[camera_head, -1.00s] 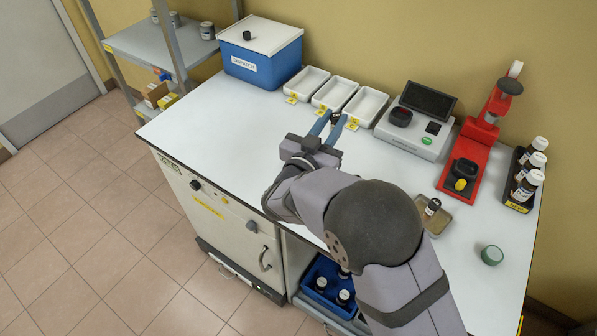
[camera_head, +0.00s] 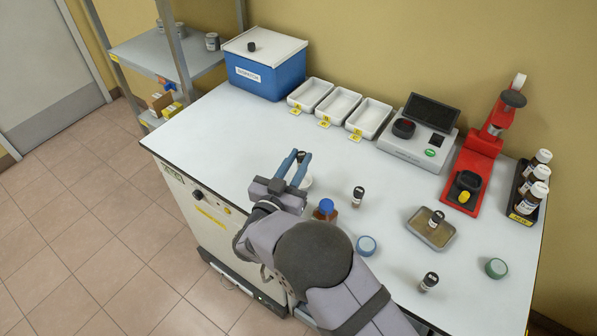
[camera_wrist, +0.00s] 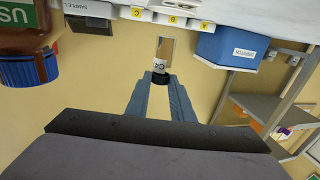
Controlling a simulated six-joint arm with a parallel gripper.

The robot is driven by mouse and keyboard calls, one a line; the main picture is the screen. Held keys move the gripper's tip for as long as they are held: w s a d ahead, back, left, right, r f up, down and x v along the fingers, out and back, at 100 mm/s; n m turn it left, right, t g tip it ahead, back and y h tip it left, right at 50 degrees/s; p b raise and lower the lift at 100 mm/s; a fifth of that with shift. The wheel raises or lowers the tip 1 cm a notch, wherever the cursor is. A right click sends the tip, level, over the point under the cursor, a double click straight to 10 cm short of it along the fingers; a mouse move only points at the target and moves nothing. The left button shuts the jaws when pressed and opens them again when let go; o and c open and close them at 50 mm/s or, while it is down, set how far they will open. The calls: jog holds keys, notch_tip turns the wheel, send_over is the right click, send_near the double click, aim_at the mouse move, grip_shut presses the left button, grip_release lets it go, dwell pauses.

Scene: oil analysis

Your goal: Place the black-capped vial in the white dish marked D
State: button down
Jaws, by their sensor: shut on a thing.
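My gripper (camera_head: 302,158) is shut on a small black-capped vial (camera_wrist: 160,66), which has a white label and a clear body. The vial is between the fingertips, above the bench, and its dark cap (camera_head: 300,154) shows in the head view. Three white dishes stand at the back of the bench: dish A (camera_head: 297,101), dish B (camera_head: 325,113) and dish C (camera_head: 356,128), each with a yellow tag. I see no dish with a legible D. My gripper is in front of these dishes, apart from them.
Other black-capped vials stand at the bench middle (camera_head: 358,197), front (camera_head: 428,283) and in a tan tray (camera_head: 412,233). A blue-capped brown bottle (camera_head: 326,209) is close right of my gripper. A blue box (camera_head: 262,79) stands back left. Left bench top is clear.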

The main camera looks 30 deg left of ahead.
jog(key=shift+f+p, duration=0.5)
jog(key=shift+f, duration=2)
jog(key=shift+f, duration=0.15)
jog(key=c, duration=1.5)
grip_release()
jog(key=shift+c, duration=0.2)
jog(key=s+b, duration=0.1)
jog(key=s, duration=0.3)
jog(key=s+d+b, duration=0.1)
jog(key=s, duration=0.3)
jog(key=s+d+b, duration=0.1)
jog(key=s, duration=0.3)
jog(key=shift+d, duration=0.2)
jog(key=shift+w, duration=0.1)
